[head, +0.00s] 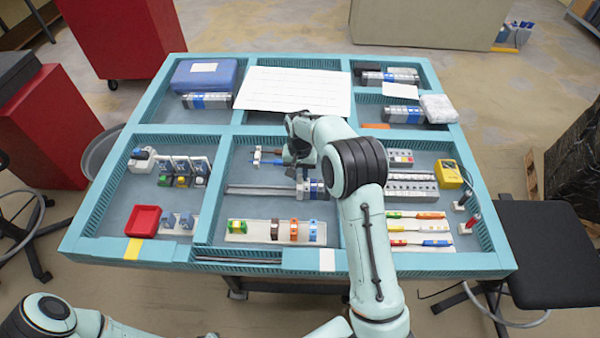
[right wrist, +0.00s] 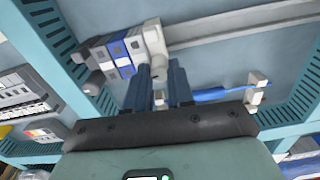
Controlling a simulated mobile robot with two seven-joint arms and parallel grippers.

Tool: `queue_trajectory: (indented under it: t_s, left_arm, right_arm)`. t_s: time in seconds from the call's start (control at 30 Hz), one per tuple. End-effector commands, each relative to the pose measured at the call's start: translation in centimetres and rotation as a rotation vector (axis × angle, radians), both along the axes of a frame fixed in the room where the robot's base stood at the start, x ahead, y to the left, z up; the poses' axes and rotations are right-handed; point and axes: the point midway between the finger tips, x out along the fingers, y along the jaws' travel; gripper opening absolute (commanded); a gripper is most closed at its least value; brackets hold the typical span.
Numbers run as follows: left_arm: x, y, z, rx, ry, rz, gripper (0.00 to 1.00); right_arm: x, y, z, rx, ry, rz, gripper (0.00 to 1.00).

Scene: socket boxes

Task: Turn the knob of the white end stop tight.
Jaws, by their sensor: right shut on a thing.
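The white end stop (right wrist: 154,38) sits on the metal rail (right wrist: 235,24), against a row of grey and blue modules (right wrist: 122,50) in the right wrist view. In the head view the modules (head: 314,188) are partly behind my right arm, and the end stop is too small to make out clearly. My right gripper (right wrist: 161,74) points at the end stop, its two dark fingers shut at its near end. The knob is mostly hidden between the fingertips. In the head view my right gripper (head: 301,172) is over the rail's right part. My left gripper is out of view.
A blue tool (right wrist: 218,93) with a white piece (right wrist: 256,90) at its end lies beside the fingers. Teal dividers (head: 222,180) edge the compartment. A strip of coloured parts (head: 275,231) lies in front, and a white sheet (head: 295,90) lies behind.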

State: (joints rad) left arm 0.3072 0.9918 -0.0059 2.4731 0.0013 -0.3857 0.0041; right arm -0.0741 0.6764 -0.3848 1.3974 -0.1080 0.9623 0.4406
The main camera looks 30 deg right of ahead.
Motion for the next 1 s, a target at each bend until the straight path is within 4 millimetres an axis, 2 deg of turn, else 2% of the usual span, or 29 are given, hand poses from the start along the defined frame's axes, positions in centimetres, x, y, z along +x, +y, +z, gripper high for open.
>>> queue_trajectory:
  t_s: [0.33, 0.9, 0.93, 1.0]
  left_arm:
    - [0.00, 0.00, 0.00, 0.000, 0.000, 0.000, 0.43]
    - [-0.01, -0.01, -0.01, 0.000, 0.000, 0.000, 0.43]
    - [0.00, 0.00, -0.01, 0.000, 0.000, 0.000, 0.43]
    - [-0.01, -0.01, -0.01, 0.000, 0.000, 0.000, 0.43]
  right_arm:
    - [-0.02, 0.00, -0.05, 0.000, 0.001, -0.150, 0.00]
    - [-0.03, 0.00, -0.06, 0.000, 0.001, -0.180, 0.00]
    - [-0.03, 0.00, -0.06, 0.000, 0.001, -0.180, 0.29]
    - [-0.03, 0.00, -0.06, 0.000, 0.001, -0.180, 0.48]
